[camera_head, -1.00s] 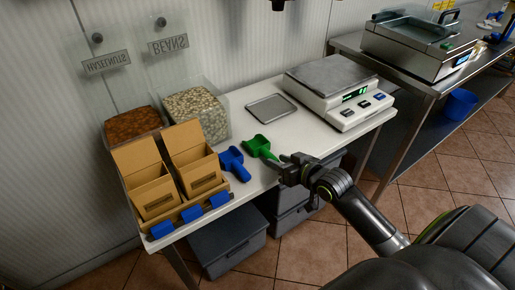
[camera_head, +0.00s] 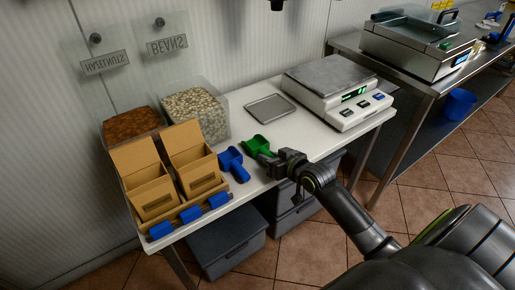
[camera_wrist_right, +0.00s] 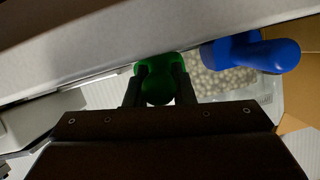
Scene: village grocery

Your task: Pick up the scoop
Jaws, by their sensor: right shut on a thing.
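A green scoop (camera_head: 256,145) lies on the white table near its front edge, its handle toward me. My right gripper (camera_head: 275,159) is at the handle end of the green scoop. In the right wrist view, the green scoop (camera_wrist_right: 158,82) is between the two fingers of my right gripper (camera_wrist_right: 159,90), which are shut on it. A blue scoop (camera_head: 232,163) lies just left of the green one; it also shows in the right wrist view (camera_wrist_right: 250,52). My left gripper is not in view.
Two cardboard boxes (camera_head: 154,199) stand left on the white table (camera_head: 318,142), with blue clips along their front. Clear bins of hazelnuts (camera_head: 133,124) and beans (camera_head: 196,109) stand behind. A metal tray (camera_head: 270,107) and a scale (camera_head: 340,92) are to the right.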

